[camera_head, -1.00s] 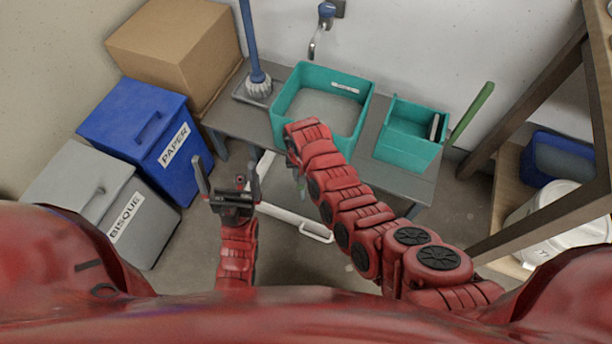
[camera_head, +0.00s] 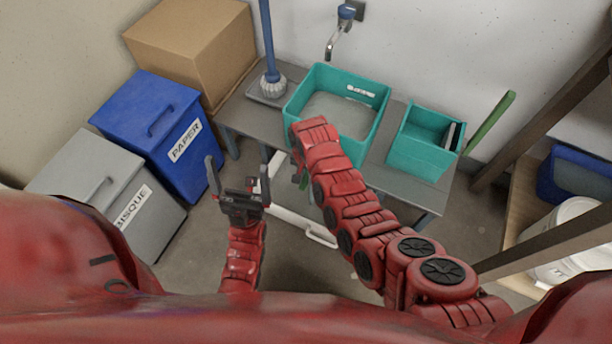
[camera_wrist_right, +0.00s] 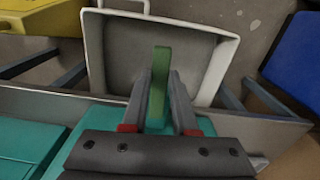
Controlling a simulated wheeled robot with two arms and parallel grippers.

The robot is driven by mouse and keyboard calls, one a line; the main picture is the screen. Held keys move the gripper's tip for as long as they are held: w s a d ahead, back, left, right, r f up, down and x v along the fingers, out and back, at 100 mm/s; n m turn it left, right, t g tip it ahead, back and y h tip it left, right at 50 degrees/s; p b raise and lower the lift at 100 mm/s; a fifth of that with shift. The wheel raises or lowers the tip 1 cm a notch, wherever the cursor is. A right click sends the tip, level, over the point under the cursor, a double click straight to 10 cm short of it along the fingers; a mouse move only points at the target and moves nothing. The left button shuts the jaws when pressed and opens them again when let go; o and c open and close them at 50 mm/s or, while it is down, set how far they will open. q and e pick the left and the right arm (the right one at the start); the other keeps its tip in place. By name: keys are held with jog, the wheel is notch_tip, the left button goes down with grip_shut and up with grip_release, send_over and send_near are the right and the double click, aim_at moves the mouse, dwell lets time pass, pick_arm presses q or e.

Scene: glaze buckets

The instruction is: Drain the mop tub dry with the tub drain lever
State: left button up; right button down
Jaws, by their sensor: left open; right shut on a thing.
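A teal tub (camera_head: 372,128) stands on the grey bench below the tap, with a flat grey surface inside; I cannot tell if that is water. Its small white label is unreadable. A green lever (camera_wrist_right: 160,80) shows in the right wrist view between the fingers of my right gripper (camera_wrist_right: 159,92), which is shut on it. In the head view the lever is a small green bit (camera_head: 310,180) at the tub's front, and my right arm hides most of that gripper. My left gripper (camera_head: 238,180) is open and empty, left of the right arm and in front of the bench.
A white basin (camera_wrist_right: 222,65) is below the lever. A smaller teal tub (camera_head: 407,155) is on the bench's right; a mop (camera_head: 272,78) stands left. A blue PAPER bin (camera_head: 150,130), a grey BISQUE bin (camera_head: 95,185) and a cardboard box (camera_head: 190,45) line the left. Shelving (camera_head: 545,115) stands right.

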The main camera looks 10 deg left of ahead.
jog(key=c, duration=0.7)
grip_release()
jog(key=shift+r, duration=0.1)
notch_tip(320, 180, up, 12)
jog(key=p, duration=0.3)
notch_tip(320, 180, up, 5)
jog(key=p, duration=0.3)
send_over(306, 179)
jog(key=shift+r, duration=0.15)
